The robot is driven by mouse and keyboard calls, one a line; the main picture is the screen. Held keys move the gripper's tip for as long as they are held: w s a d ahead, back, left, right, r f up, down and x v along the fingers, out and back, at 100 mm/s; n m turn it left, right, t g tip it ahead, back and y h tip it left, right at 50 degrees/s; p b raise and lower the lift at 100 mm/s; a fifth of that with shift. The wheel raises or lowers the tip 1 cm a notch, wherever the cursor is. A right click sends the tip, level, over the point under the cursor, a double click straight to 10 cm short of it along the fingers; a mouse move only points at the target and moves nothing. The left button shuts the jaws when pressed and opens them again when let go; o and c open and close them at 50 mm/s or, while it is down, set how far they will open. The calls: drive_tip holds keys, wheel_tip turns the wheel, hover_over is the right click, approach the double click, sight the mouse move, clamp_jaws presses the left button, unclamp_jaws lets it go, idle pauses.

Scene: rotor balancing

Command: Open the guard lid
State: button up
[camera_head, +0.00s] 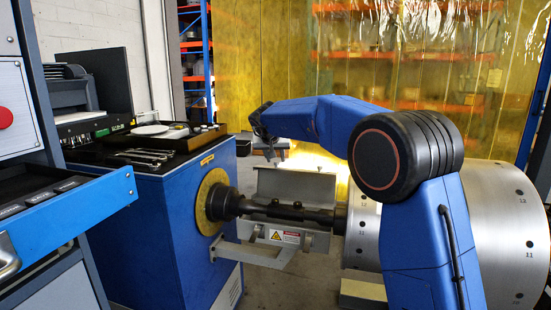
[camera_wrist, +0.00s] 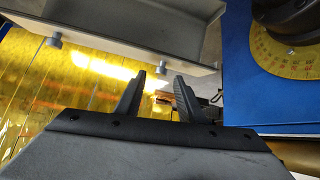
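The grey guard lid (camera_head: 296,184) shows in the head view as a raised panel behind the dark shaft (camera_head: 290,211); the shaft is uncovered from the front. In the wrist view the lid (camera_wrist: 115,42) is a grey trough-shaped piece with a pale edge and two small round knobs (camera_wrist: 54,41). My gripper (camera_head: 262,132) is above and behind the lid at its left end, partly hidden by its own wrist. In the wrist view my gripper (camera_wrist: 160,82) has two dark fingers spread apart with nothing between them. The fingers are close to the lid's edge, apparently not touching it.
A blue machine cabinet (camera_head: 165,230) with a yellow dial (camera_head: 213,200) stands left of the lid, with tools on top. A large numbered steel rotor (camera_head: 505,230) is at right. An open blue drawer (camera_head: 70,215) juts in at left. A yellow curtain hangs behind.

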drive_tip(key=v, duration=1.7)
drive_tip(key=shift+s, duration=0.15)
drive_tip(key=shift+a+r, duration=0.1)
drive_tip(key=shift+a, duration=0.05)
